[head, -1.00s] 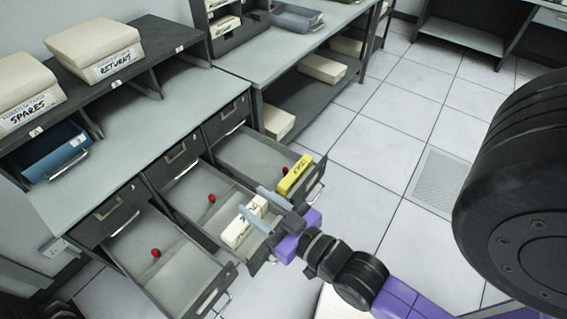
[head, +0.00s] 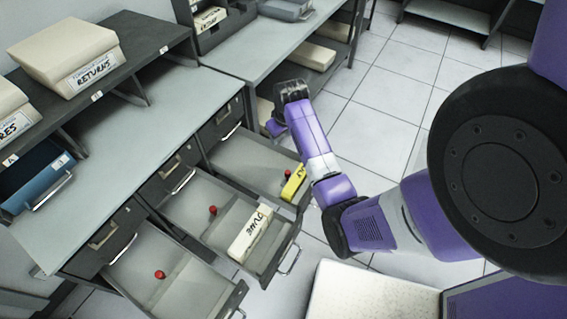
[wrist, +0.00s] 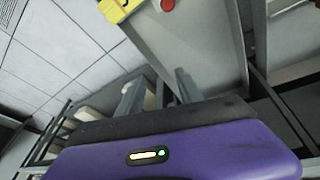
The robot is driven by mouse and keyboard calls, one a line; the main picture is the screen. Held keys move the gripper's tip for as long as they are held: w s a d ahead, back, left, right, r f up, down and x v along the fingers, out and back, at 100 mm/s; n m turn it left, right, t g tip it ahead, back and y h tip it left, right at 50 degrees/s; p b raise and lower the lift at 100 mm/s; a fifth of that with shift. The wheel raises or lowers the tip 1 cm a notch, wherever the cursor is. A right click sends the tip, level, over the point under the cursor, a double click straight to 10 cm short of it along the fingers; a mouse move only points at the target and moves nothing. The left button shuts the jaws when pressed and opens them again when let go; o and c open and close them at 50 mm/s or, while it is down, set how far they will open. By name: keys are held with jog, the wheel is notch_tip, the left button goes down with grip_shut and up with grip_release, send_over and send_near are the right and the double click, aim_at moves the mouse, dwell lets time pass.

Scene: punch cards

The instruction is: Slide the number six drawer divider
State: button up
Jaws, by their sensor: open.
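Three drawers stand pulled open, each with a red knob inside: the left drawer's (head: 160,274), the middle drawer's (head: 212,210) and the right drawer's (head: 287,173). I cannot read which divider is number six. A white card block (head: 250,232) with black lettering lies in the middle drawer. A yellow block (head: 294,183) sits in the right drawer, partly behind my arm. My gripper is past the right drawer, mostly hidden by my wrist in the head view. In the wrist view its two fingers (wrist: 158,91) are apart and empty; the yellow block (wrist: 117,9) and red knob (wrist: 167,5) show at the top edge.
A grey counter (head: 165,115) runs above the drawers, with a shelf holding a RETURNS box (head: 70,60) and a blue tray (head: 35,180). A second bench (head: 262,40) stands behind. Tiled floor (head: 385,105) lies clear to the right.

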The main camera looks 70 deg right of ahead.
aim_at(287, 171)
jog(key=s+a+f+y, duration=0.1)
jog(key=a, duration=0.1)
jog(key=s+a+f+g+y, duration=0.2)
jog(key=s+a, duration=0.1)
jog(key=shift+a+n, duration=0.35)
jog(key=shift+n, duration=0.05)
notch_tip(287, 171, down, 8)
jog(key=shift+r, duration=0.2)
grip_shut()
dwell(1.0)
